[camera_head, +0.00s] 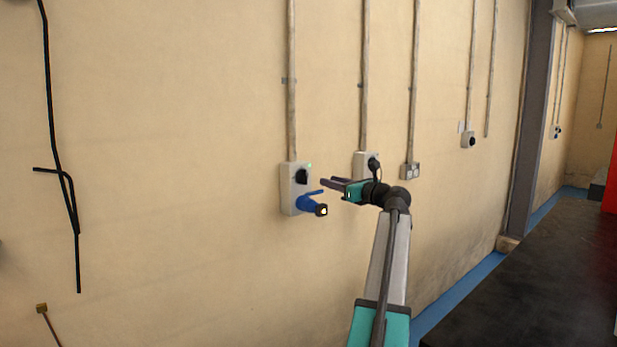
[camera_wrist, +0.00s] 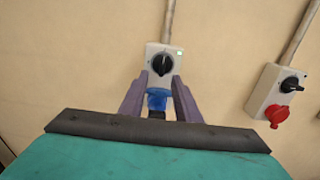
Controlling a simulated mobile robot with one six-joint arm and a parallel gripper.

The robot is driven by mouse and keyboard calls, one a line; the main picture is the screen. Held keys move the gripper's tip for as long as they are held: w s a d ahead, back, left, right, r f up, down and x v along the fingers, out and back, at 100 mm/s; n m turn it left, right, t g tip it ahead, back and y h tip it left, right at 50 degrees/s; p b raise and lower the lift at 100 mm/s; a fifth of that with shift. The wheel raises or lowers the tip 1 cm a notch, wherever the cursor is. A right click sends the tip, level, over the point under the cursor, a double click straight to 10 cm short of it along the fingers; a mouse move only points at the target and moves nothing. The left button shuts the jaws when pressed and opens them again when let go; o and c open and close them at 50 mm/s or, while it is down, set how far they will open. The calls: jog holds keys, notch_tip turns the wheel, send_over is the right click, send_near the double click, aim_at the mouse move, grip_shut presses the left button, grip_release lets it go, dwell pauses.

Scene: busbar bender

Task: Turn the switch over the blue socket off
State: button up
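The blue socket (camera_head: 308,203) sticks out of the lower part of a grey-white box (camera_head: 288,190) on the wall. Above it on the same box is the black rotary switch (camera_head: 302,176), with a small green light at the box's upper corner. In the wrist view the switch (camera_wrist: 162,64) is straight ahead, and the blue socket (camera_wrist: 157,98) shows between the fingers. My gripper (camera_head: 328,187) is right of and in front of the box, pointing at it. In the wrist view its two fingers (camera_wrist: 156,88) are apart with the switch just beyond their tips, seemingly not touching it.
A second box (camera_wrist: 263,91) with a black switch and a red socket (camera_wrist: 281,116) is to the right. Another outlet (camera_head: 411,171) and conduits are further along the wall. A dark table (camera_head: 540,270) stands at the right. Black cable (camera_head: 52,130) hangs at the left.

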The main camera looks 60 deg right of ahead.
aim_at(306, 174)
jog(key=shift+s+d, duration=0.2)
jog(key=p+x, duration=0.2)
jog(key=x, duration=1.1)
jog(key=shift+w+d, duration=0.25)
